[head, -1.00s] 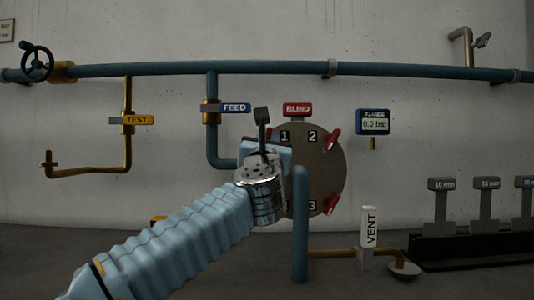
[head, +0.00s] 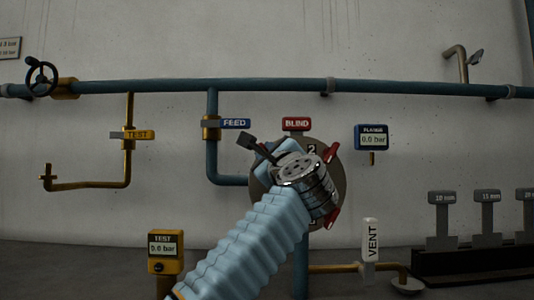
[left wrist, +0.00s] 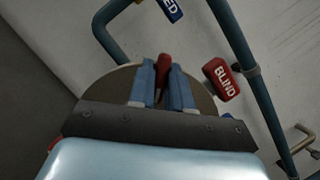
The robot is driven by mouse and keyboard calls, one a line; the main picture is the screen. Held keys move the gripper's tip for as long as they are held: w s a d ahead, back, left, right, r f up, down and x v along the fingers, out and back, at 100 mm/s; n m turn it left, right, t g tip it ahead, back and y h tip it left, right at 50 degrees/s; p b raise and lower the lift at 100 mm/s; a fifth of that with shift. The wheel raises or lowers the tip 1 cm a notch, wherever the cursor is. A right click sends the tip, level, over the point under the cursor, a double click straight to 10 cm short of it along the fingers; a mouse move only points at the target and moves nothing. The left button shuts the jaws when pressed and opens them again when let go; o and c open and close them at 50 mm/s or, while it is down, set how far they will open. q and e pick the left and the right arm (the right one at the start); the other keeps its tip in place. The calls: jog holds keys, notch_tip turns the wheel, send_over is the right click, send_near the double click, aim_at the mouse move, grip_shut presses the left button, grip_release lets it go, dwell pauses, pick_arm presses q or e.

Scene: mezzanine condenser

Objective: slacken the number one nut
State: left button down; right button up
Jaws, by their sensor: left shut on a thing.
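The round blind plate (head: 341,184) hangs on the wall under the red BLIND tag (head: 297,124). Red nuts show at its right side, at upper right (head: 332,153) and lower right (head: 332,218). My left gripper (left wrist: 163,67) is in front of the plate, its two blue fingers shut on a red nut (left wrist: 163,76) in the left wrist view. This appears to be the number one nut at the plate's upper left. In the head view my wrist hides that nut and its number. My right gripper is in neither view.
The blue FEED pipe (head: 212,160) runs down close left of the plate. The flange gauge (head: 372,139) and the yellow test gauge (head: 165,252) both read 0.0 bar. A VENT fitting (head: 370,240) and a rack of sized tools (head: 440,265) stand lower right.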

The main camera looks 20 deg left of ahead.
pick_arm(q)
jog(key=shift+r+n+g+y+p, duration=0.1)
jog(key=shift+n+g+y+p, duration=0.4)
jog(key=shift+n, duration=1)
jog(key=c, duration=1.1)
grip_release()
jog(key=shift+c, duration=0.2)
jog(key=b+v, duration=0.5)
jog(key=v, duration=0.9)
jog(key=shift+r, duration=0.3)
